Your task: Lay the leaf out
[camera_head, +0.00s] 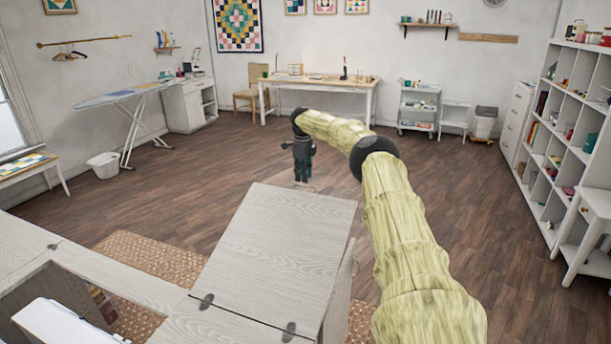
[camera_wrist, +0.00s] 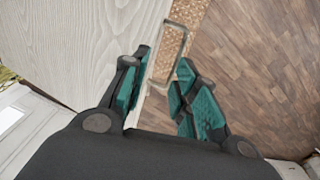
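The leaf (camera_head: 275,245) is a pale wood-grain panel joined to the cabinet top (camera_head: 120,280) by two dark hinges. It extends away from the cabinet and looks about level with the top; I cannot tell whether it is exactly flat. My gripper (camera_head: 301,172) is just past the leaf's far edge. In the wrist view, the leaf (camera_wrist: 70,45) fills the upper left. A rectangular loop handle (camera_wrist: 182,28) stands at its edge. My gripper (camera_wrist: 166,72) has its teal fingers apart, with the handle's near end at the gap between them. Contact is unclear.
A pale upright panel (camera_head: 338,293) shows under the leaf's right side. A woven rug (camera_head: 150,258) lies below the cabinet. The wood floor (camera_head: 200,195) beyond is clear. A white shelf unit (camera_head: 570,140) stands at the right, and a work table (camera_head: 320,82) at the back.

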